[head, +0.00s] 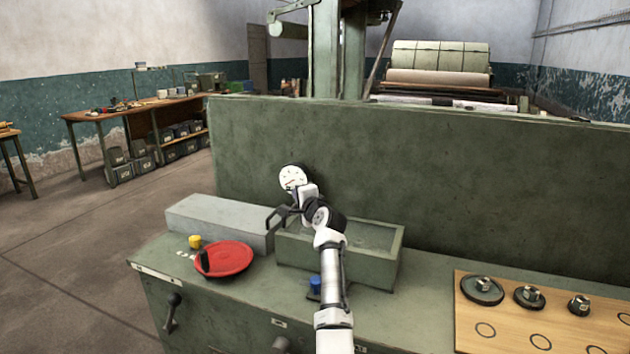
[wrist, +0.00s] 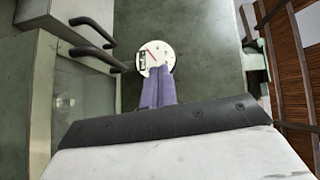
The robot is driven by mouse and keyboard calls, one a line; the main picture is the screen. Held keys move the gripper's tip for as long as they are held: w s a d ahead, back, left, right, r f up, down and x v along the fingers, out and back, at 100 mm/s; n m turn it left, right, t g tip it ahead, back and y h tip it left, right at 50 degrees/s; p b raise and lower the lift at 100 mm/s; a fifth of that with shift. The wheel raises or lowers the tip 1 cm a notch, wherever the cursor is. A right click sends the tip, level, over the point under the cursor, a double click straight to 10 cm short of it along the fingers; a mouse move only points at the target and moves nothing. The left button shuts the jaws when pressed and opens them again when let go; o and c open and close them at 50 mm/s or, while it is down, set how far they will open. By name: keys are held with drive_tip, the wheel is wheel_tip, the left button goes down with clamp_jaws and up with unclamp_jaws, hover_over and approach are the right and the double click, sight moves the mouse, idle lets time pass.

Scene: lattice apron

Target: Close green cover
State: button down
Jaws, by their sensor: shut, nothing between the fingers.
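A green box (head: 369,267) stands on the bench with a recessed top bounded by a raised rim. It also shows at the left of the wrist view (wrist: 75,110), with a pale round spot inside. I cannot tell a separate green cover apart from it. Two dark bar handles (wrist: 92,59) stick out from the boxes in the wrist view. My gripper (wrist: 156,85) is shut and empty, its fingers together beside the green box, pointing toward the white gauge. In the head view my arm hides part of the box and the handles.
A long grey box (head: 215,216) sits left of the green box. A red disc (head: 226,257), a yellow knob (head: 195,241) and a blue knob (head: 315,282) are in front. The white gauge (head: 292,177) is on the green back panel (head: 460,185). A wooden board (head: 510,325) with metal parts lies right.

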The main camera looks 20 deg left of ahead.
drive_tip(key=n+h, duration=0.1)
drive_tip(key=n, duration=0.1)
hover_over(286, 231)
drive_tip(key=shift+g, duration=0.4)
wheel_tip(286, 231, down, 7)
drive_tip(key=shift+r, duration=0.1)
